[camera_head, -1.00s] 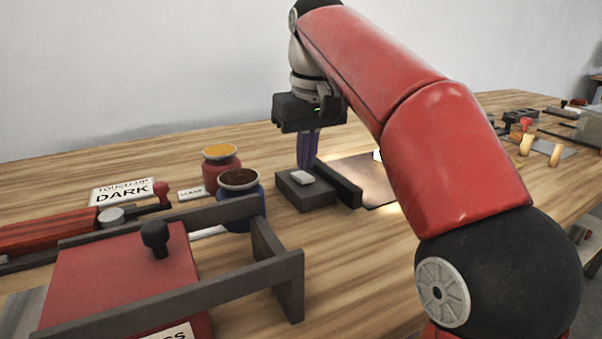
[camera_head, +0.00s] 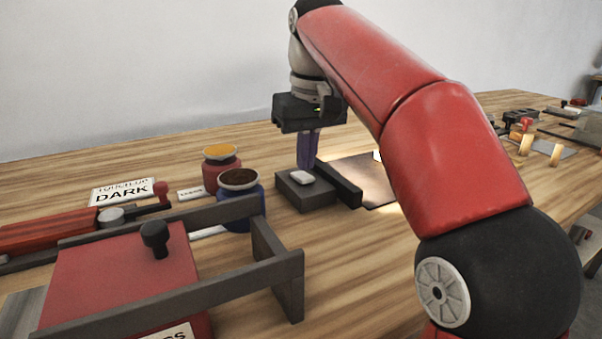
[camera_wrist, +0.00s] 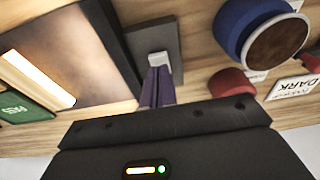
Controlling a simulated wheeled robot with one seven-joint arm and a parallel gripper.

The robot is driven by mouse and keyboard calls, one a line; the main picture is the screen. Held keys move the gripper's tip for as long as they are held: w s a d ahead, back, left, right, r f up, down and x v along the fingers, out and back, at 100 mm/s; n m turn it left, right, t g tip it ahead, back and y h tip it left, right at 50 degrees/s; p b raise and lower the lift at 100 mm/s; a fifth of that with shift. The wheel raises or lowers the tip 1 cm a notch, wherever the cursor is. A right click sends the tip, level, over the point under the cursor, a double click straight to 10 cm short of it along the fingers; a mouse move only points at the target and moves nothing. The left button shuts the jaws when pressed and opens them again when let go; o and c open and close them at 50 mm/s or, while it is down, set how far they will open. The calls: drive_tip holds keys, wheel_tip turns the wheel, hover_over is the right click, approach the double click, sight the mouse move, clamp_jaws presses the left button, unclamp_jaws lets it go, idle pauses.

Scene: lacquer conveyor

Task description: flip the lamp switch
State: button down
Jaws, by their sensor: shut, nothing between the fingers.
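The lamp switch (camera_head: 301,177) is a small pale rocker on a dark grey block (camera_head: 308,196) on the wooden table. In the wrist view the switch (camera_wrist: 158,59) shows just beyond my fingertips, on its grey base (camera_wrist: 147,38). My gripper (camera_head: 306,166) points down with its purple fingers shut and empty, at the far edge of the switch. In the wrist view the fingers (camera_wrist: 158,72) appear to meet the rocker's edge; I cannot tell whether they touch it.
A dark bar (camera_head: 338,184) and a lit brown panel (camera_head: 370,178) lie right of the switch. A blue jar (camera_head: 240,205) and a red jar (camera_head: 221,172) stand left. A grey rail frame (camera_head: 278,265) is in front. A DARK sign (camera_head: 122,192) lies farther left.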

sight(306, 177)
drive_tip(key=shift+f+b, duration=0.6)
drive_tip(key=shift+f, duration=0.25)
idle(0.3)
wheel_tip(306, 177, up, 3)
drive_tip(key=p, duration=0.3)
drive_tip(key=shift+r, duration=2)
